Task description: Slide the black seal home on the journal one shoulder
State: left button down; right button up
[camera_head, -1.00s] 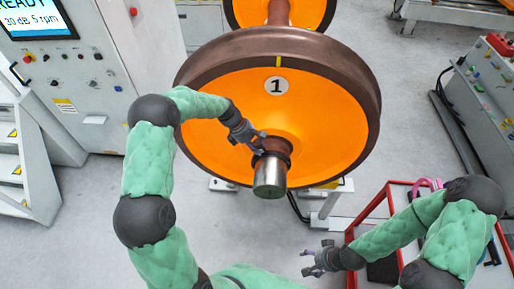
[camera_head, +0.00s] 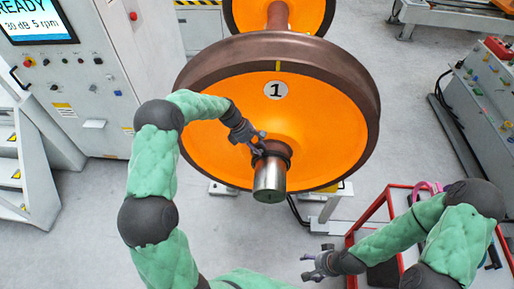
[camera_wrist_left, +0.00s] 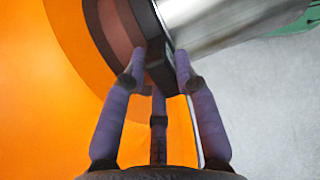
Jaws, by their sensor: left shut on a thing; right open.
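The journal (camera_head: 270,182) is a shiny steel stub that sticks out from the orange wheel marked 1 (camera_head: 325,120); its steel also shows in the left wrist view (camera_wrist_left: 215,25). The black seal (camera_wrist_left: 160,70) sits around the journal near the brown shoulder (camera_wrist_left: 112,35), and in the head view it is a dark ring (camera_head: 284,150). My left gripper (camera_head: 258,148) is shut on the seal's edge, its fingers (camera_wrist_left: 162,65) hiding part of it. Whether the seal touches the shoulder cannot be told. My right gripper (camera_head: 316,262) is open and empty, at the lower right.
A red-framed cart (camera_head: 350,236) stands beside my right arm. A control cabinet with a screen (camera_head: 75,85) is at the left, and a grey console (camera_head: 475,95) at the right. Open floor lies in front of the wheel.

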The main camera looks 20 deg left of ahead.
pick_arm(q)
jog(key=shift+w+a, duration=0.1)
jog(key=shift+w, duration=0.25)
jog(key=c, duration=0.9)
grip_release()
jog(key=v, duration=1.2)
